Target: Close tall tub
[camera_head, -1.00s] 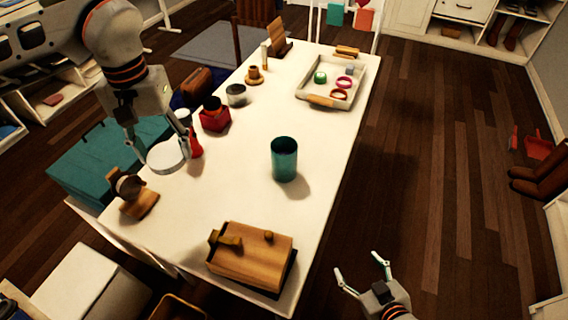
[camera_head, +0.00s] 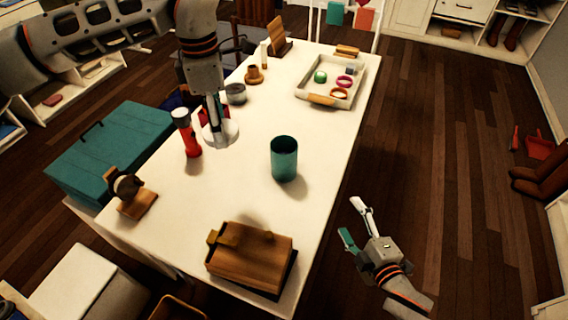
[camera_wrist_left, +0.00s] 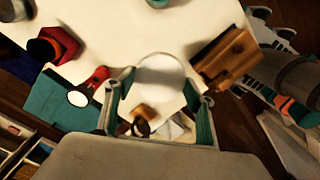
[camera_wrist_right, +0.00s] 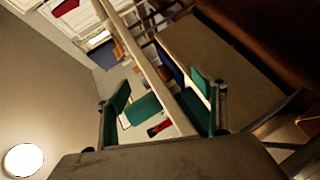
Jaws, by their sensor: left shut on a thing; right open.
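The tall tub is a teal open-topped cylinder (camera_head: 284,160) standing upright mid-table; part of it shows at the top edge of the left wrist view (camera_wrist_left: 157,3). My left gripper (camera_head: 213,122) is shut on a round white lid (camera_head: 221,135), held above the table to the left of the tub and apart from it. In the left wrist view the lid (camera_wrist_left: 160,78) sits between the two fingers. My right gripper (camera_head: 353,218) is open and empty, beside the table's right edge over the floor.
A red flashlight-like object (camera_head: 187,134) stands just left of the lid. A wooden box (camera_head: 250,260) is at the near end, a wooden stand (camera_head: 137,203) at the left edge. A tray (camera_head: 310,93) with small items is at the back. Table around the tub is clear.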

